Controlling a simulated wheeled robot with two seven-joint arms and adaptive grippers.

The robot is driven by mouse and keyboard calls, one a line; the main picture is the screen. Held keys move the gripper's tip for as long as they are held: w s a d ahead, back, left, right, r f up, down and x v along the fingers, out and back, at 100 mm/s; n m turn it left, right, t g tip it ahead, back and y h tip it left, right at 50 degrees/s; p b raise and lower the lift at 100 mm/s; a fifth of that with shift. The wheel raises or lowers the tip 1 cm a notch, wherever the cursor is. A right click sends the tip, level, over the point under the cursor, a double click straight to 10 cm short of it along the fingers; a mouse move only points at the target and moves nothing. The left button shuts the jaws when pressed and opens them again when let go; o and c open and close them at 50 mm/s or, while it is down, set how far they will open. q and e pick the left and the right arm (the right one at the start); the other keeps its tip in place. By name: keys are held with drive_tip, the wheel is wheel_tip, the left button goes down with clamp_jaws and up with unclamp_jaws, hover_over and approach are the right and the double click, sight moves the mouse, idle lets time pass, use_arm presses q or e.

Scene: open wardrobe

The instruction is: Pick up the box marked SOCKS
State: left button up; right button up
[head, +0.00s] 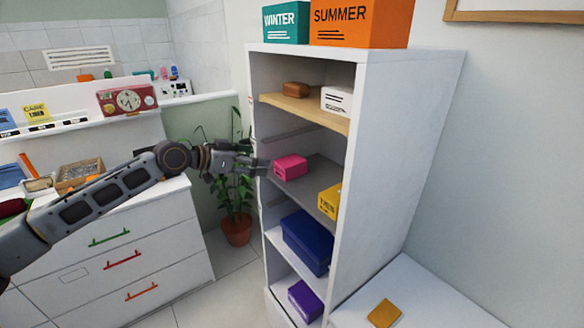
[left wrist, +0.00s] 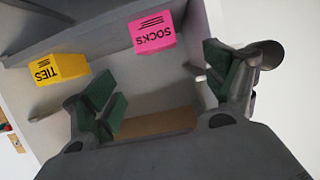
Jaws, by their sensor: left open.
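The pink box marked SOCKS (left wrist: 152,33) shows in the left wrist view, upside down in that picture, ahead of and between my open fingers. In the head view the same pink box (head: 290,167) sits on the grey middle shelf of the wardrobe (head: 384,160), near its front left. My left gripper (head: 262,163) is open and empty, with its fingertips at the shelf opening just left of the box. In the left wrist view the fingers of my left gripper (left wrist: 165,90) are spread wide, apart from the box. My right gripper is not in view.
A yellow box marked TIES (left wrist: 61,70) shares the shelf; it also shows in the head view (head: 329,202). A wooden shelf (head: 305,112) with a brown item and a white box is above. Blue (head: 308,243) and purple boxes (head: 305,301) stand below. A plant (head: 236,198) stands left of the wardrobe.

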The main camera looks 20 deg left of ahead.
sight(287, 161)
use_arm(q)
drive_tip(key=shift+p+x, duration=0.85)
drive_tip(key=shift+x, duration=2.7)
drive_tip(key=shift+w+d+f, duration=0.25)
drive_tip(key=shift+w+d, duration=0.2)
drive_tip(key=shift+w, duration=0.1)
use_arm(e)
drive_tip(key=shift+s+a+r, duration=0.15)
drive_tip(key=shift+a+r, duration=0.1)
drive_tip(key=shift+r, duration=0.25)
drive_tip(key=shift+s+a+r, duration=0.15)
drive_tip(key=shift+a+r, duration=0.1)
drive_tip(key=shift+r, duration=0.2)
use_arm(q)
drive_tip(key=shift+w+d, duration=0.1)
